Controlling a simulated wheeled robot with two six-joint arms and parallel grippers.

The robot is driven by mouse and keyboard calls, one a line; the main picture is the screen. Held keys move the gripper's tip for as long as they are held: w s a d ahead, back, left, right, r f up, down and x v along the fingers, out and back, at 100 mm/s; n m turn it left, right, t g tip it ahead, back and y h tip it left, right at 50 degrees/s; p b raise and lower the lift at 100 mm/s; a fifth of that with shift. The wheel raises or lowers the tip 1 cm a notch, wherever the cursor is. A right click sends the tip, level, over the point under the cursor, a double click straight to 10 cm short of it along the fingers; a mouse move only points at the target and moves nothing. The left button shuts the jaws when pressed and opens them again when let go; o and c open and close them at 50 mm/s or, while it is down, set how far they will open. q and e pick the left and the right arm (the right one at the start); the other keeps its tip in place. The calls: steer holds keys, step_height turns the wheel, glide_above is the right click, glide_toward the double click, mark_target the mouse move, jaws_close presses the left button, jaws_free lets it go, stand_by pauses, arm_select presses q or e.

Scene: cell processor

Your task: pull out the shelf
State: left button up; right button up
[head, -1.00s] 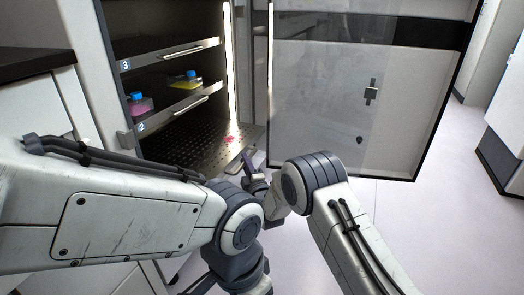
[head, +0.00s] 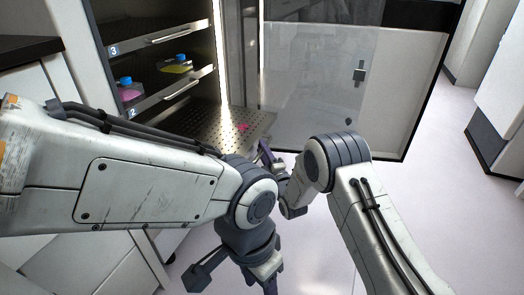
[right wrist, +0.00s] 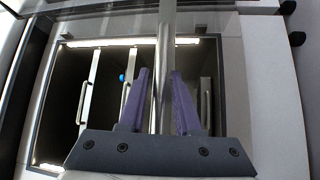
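The shelf (head: 222,122) is the lowest in the open cabinet, a perforated metal plate with a pink mark, and its front juts out past the cabinet opening. My right gripper (head: 267,153) is at its front edge, partly hidden by my arm. In the right wrist view, the purple fingers of my right gripper (right wrist: 160,78) close around an upright-looking metal bar (right wrist: 163,40), which appears to be the shelf's handle. My left gripper (head: 270,284) is low at the bottom edge, mostly cut off; its fingers cannot be judged.
Shelves labelled 3 (head: 135,47) and 2 (head: 160,98) sit above, with a yellow flask (head: 175,66) and a pink flask (head: 128,93), both blue-capped. The glass door (head: 310,80) stands open on the right. Clear floor (head: 430,220) lies to the right.

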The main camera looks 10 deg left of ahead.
steer(key=shift+o, duration=0.3)
steer(key=shift+a, duration=0.1)
steer(key=shift+s, duration=0.1)
steer(key=p+v, duration=0.3)
steer(key=v, duration=0.7)
steer(key=shift+p, duration=0.35)
steer(key=shift+s, duration=0.1)
